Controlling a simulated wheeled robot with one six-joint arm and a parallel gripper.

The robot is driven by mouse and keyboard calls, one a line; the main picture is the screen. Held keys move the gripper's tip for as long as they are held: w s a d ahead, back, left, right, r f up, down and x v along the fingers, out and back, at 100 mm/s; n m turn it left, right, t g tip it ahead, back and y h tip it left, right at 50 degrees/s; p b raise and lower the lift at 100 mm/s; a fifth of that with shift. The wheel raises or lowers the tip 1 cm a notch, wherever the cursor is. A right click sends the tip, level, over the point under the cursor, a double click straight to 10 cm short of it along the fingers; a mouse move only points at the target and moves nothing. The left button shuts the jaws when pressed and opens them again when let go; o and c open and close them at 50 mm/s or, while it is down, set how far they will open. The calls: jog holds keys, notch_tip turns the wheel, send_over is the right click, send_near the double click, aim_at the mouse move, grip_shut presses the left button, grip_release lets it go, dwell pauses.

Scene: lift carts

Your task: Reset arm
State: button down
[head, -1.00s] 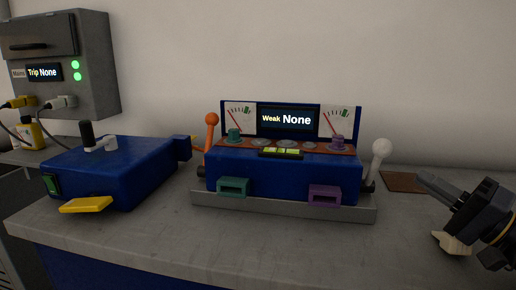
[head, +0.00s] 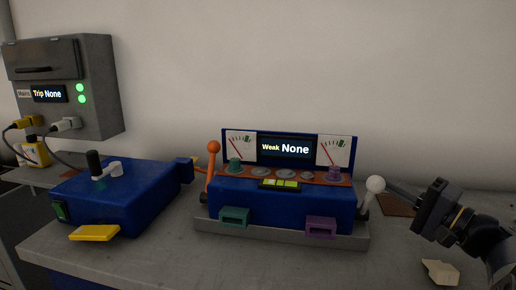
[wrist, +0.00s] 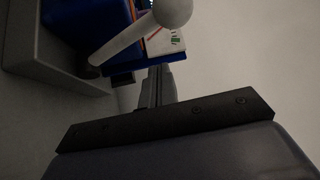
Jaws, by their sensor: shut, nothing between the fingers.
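My gripper (head: 395,189) is at the right of the head view, shut and empty, with its tip pointing left, close to the white ball-topped lever (head: 375,185) on the right side of the blue console (head: 285,203). In the wrist view the shut fingers (wrist: 157,88) point at the console's end, with the white lever (wrist: 172,10) near them. I cannot tell whether the fingertips touch the lever. The console's screen (head: 286,148) reads "Weak None". An orange ball-topped lever (head: 213,148) stands upright on its left side.
A blue box (head: 120,200) with a black-handled crank and a yellow tab (head: 94,233) sits on the left of the grey counter (head: 150,265). A grey mains panel (head: 65,85) hangs on the wall behind. A pale block (head: 440,272) lies below my gripper. A brown mat (head: 397,207) lies behind.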

jog(key=w+a+m+g+h+p, duration=0.1)
jog(key=w+p, duration=0.6)
jog(key=p, duration=1)
jog(key=m+g+h, duration=0.1)
jog(key=m+g, duration=0.1)
jog(key=m, duration=0.1)
jog(key=shift+w+a+r, duration=0.2)
jog(key=shift+a+r, duration=0.05)
jog(key=shift+r, duration=0.05)
jog(key=shift+s+g, duration=0.1)
jog(key=shift+g, duration=0.2)
